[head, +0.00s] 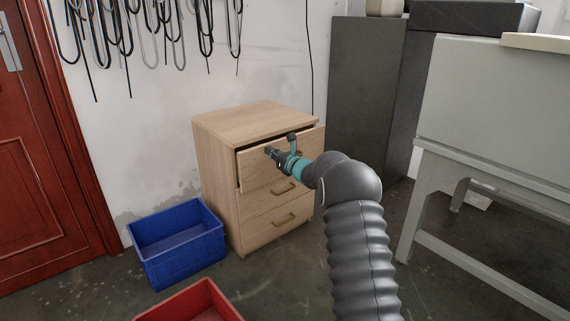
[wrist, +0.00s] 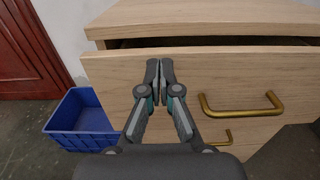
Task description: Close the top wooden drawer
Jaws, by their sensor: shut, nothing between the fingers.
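The wooden cabinet (head: 224,147) stands against the wall. Its top drawer (head: 246,176) is partly open, with a dark gap above its front. In the wrist view the top drawer front (wrist: 240,74) fills the middle, with a brass handle (wrist: 241,104) on the right. My gripper (head: 271,152) is shut and empty at the upper left part of the drawer front. In the wrist view the closed fingertips (wrist: 160,64) lie left of the handle, over the drawer front. I cannot tell whether they touch it.
A blue crate (head: 178,262) stands on the floor left of the cabinet, and a red crate (head: 190,304) is in front. A dark grey cabinet (head: 362,95) and a grey workbench (head: 490,110) are on the right. A red door (head: 45,170) is at the left.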

